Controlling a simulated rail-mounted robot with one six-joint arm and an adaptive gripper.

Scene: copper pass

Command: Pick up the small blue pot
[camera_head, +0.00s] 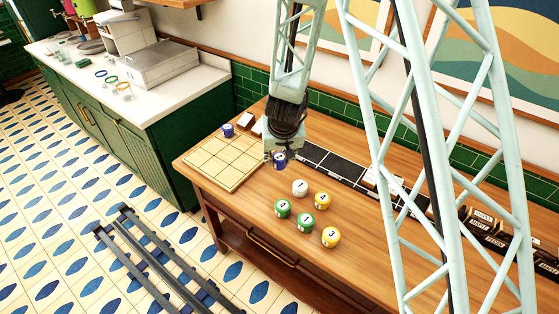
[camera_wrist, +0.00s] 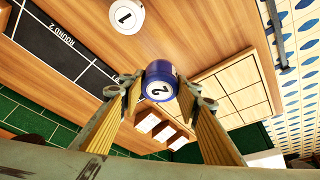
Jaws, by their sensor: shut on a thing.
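A small blue pot (camera_head: 280,162) with a white label numbered 2 hangs at my gripper (camera_head: 279,153) in the head view, beside the right edge of the gridded wooden board. In the wrist view my gripper (camera_wrist: 160,86) is shut on this blue pot (camera_wrist: 160,70), with one fingertip on each side of it. The pot's height above the table is hard to tell. Another blue pot (camera_head: 228,130) stands on the far left corner of the gridded board (camera_head: 222,165).
A white pot (camera_head: 300,187), green pots (camera_head: 305,222) and yellow pots (camera_head: 330,236) stand on the wooden table (camera_head: 270,225) in front. A black marked strip (camera_head: 330,164) runs behind them. Small pale boxes (camera_wrist: 145,122) are near the wall. The gridded board is mostly bare.

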